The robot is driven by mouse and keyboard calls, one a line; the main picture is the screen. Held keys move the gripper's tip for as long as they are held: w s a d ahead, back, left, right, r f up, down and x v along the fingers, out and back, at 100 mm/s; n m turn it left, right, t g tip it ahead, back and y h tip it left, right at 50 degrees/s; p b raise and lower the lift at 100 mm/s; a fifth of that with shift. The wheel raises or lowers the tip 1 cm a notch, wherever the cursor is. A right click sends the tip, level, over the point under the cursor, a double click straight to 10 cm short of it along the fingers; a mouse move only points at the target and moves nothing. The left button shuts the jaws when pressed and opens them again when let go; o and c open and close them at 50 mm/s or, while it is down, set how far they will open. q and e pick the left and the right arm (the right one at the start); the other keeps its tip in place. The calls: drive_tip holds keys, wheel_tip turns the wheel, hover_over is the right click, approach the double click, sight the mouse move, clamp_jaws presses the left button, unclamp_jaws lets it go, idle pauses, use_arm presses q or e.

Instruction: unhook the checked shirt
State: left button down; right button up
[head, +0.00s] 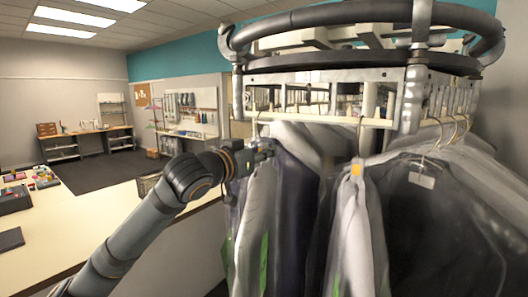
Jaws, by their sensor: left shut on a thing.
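My left gripper (262,151) reaches in from the left and is shut at the top of the leftmost covered garment (258,215), just below a hanger hook (256,128). It appears to hold the hanger's neck; the fingers hide the exact grip. This garment is pale, in clear plastic, with a green strip low down. The hook still meets the rail's lower bar (310,120). No check pattern can be made out on any garment. My right gripper is not in view.
A dark garment (295,200) hangs close beside it, then a pale one with an orange tag (356,169) and a black one (430,225) under plastic. A curved dark rail (350,15) runs above. A long counter (95,225) stands at left.

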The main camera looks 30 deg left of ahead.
sight(264, 143)
use_arm(q)
drive_tip(key=shift+r, duration=0.1)
idle(0.3)
drive_tip(key=shift+r+p, duration=1.65)
drive_tip(key=shift+s+f+b, duration=0.15)
drive_tip(key=shift+f+b, duration=0.05)
drive_tip(key=shift+b, duration=0.3)
drive_tip(key=shift+s+a+b, duration=0.1)
drive_tip(key=shift+s+b, duration=0.35)
drive_tip(key=shift+b, duration=0.2)
drive_tip(key=s+b, duration=0.3)
drive_tip(key=b, duration=0.1)
drive_tip(key=shift+s+a, duration=0.1)
drive_tip(key=shift+s, duration=0.1)
drive_tip(key=shift+s+a+r+b, duration=0.1)
drive_tip(key=shift+s+r+b, duration=0.05)
drive_tip(key=shift+s+b, duration=1)
